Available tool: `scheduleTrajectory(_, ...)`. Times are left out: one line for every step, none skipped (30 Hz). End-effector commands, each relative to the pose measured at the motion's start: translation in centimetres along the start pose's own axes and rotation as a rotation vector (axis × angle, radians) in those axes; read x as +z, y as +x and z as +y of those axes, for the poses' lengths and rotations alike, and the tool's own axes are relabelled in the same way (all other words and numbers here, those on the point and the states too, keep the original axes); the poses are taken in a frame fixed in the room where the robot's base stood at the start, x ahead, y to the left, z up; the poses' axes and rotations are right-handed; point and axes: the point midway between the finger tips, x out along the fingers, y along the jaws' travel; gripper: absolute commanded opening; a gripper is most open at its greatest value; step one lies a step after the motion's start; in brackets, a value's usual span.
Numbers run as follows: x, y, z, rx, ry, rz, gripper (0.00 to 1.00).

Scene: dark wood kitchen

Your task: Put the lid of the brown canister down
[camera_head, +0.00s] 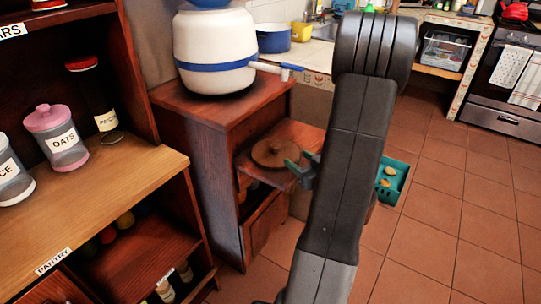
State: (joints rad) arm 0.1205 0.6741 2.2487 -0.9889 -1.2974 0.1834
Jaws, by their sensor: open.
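A round brown lid with a small knob (275,152) lies flat on a wooden board or shelf (300,133) at the front of the low wooden cabinet. My gripper (301,167) is open and empty at the right edge of that board. Its fingers are just right of the lid and look apart from it. My arm hides part of the gripper. I cannot clearly make out the brown canister; the items in the shadow under the board are too dark to tell.
A white dispenser with a blue band (215,50) stands on the cabinet top (222,100). A pantry shelf with jars, one marked OATS (57,138), is at the left. A teal crate (392,180) sits on the floor behind my arm. The tiled floor at right is clear.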

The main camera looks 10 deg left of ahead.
Motion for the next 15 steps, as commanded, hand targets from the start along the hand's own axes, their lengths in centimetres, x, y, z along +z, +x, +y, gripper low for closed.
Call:
scheduleTrajectory(0.1,0.9,-0.1,-0.006,-0.001,0.001,0.53)
scheduleTrajectory(0.1,1.3,-0.1,-0.005,-0.001,0.001,0.53)
scheduleTrajectory(0.1,1.9,-0.2,-0.006,0.000,0.000,0.53)
scheduleTrajectory(0.1,2.4,-0.2,-0.006,0.000,-0.001,0.53)
scheduleTrajectory(0.1,3.0,-0.2,-0.005,-0.001,0.000,0.53)
scheduleTrajectory(0.1,3.6,-0.2,-0.006,-0.001,0.000,0.53)
scheduleTrajectory(0.1,4.1,-0.2,-0.005,-0.001,0.000,0.53)
scheduleTrajectory(0.1,4.5,-0.2,-0.005,-0.001,0.000,0.53)
scheduleTrajectory(0.1,5.2,-0.2,-0.005,-0.001,0.000,0.53)
scheduleTrajectory(0.1,5.6,-0.1,-0.004,-0.001,0.000,0.53)
scheduleTrajectory(0.1,6.0,-0.1,-0.004,-0.001,0.000,0.53)
scheduleTrajectory(0.1,6.4,-0.1,-0.003,-0.001,0.000,0.53)
scheduleTrajectory(0.1,6.7,-0.1,-0.002,0.000,-0.001,0.53)
scheduleTrajectory(0.1,6.9,-0.1,-0.002,0.001,-0.001,0.53)
scheduleTrajectory(0.1,7.1,-0.1,-0.002,0.001,-0.001,0.53)
